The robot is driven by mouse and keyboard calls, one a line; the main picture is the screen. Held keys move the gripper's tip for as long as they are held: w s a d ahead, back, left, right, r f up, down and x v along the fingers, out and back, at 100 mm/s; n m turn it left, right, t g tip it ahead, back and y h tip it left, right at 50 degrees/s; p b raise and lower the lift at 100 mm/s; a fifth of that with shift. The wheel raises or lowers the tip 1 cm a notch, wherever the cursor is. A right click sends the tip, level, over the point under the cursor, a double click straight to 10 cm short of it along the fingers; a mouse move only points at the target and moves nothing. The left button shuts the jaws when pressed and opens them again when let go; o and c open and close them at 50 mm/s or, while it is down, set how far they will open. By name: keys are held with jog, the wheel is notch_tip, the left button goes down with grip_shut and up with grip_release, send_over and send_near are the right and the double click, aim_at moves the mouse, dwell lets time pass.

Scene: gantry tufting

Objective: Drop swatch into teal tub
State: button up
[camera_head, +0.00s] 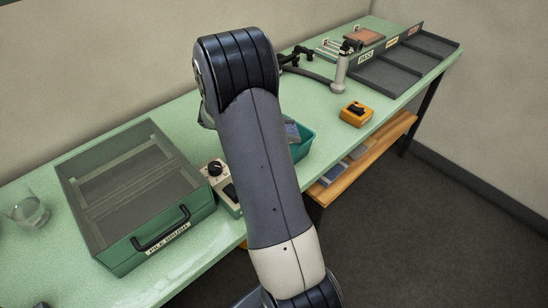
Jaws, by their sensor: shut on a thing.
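The teal tub (302,151) stands on the green bench just right of my arm, which hides its left part. A small blue-grey patch (292,131) shows at the tub's opening, beside my arm. It may be a swatch; I cannot tell whether it lies in the tub or is held above it. My gripper is hidden behind my own arm, so its jaws and what they hold do not show.
A green case with a clear lid (122,258) and black handle stands at left, near a glass (26,210). A control box with a knob (216,170) is beside it. An orange switch box (356,114) and labelled grey trays (392,74) are at right.

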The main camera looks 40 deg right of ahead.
jog(key=shift+f+b, duration=0.35)
jog(key=shift+f, duration=0.45)
jog(key=o, duration=1)
jog(key=shift+o, duration=0.2)
jog(key=v, duration=1)
jog(key=shift+w+a+r+b, duration=0.2)
jog(key=shift+a+b, duration=0.1)
jog(key=shift+b, duration=0.15)
jog(key=shift+d, duration=0.1)
